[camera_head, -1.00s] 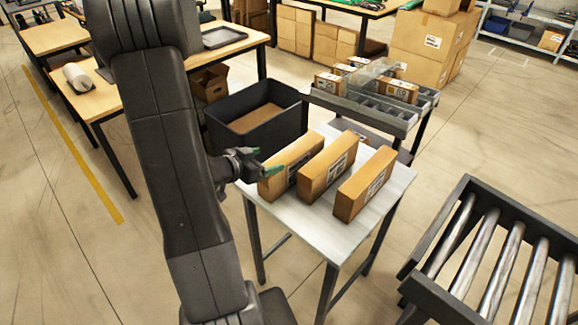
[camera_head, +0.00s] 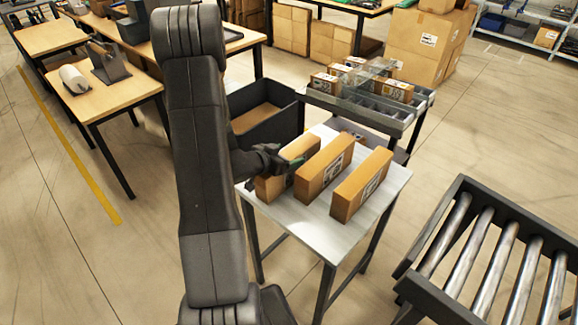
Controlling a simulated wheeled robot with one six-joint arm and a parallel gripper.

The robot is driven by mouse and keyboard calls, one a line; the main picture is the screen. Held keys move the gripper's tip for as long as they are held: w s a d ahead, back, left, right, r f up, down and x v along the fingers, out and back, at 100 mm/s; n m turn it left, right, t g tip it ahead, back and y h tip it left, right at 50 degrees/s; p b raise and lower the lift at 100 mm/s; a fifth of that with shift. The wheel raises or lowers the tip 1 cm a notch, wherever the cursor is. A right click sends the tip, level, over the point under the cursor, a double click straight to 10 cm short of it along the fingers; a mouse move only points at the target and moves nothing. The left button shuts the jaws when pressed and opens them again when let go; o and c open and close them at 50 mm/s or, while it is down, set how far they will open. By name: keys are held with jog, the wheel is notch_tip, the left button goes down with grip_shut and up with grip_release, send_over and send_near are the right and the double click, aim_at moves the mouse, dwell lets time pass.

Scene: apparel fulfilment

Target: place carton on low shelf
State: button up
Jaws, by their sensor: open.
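Three brown cartons stand on edge side by side on a small white table (camera_head: 318,234). They are the left carton (camera_head: 273,188), the middle carton (camera_head: 322,168) and the right carton (camera_head: 362,185). My gripper (camera_head: 294,163) is open at the top of the left carton, with its green-tipped fingers over or around the upper edge. I cannot tell whether the fingers touch it. My arm hides part of the table's left side and the carton's left end. I cannot make out for certain which low shelf the task means.
A black bin (camera_head: 272,127) stands behind the table on the left. A grey rack (camera_head: 377,113) with small boxes is behind it. A roller conveyor (camera_head: 425,290) is at the front right. Workbenches (camera_head: 100,105) are on the left. Open floor lies between table and conveyor.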

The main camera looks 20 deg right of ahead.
grip_shut()
dwell(0.3)
jog(key=shift+r, duration=0.1)
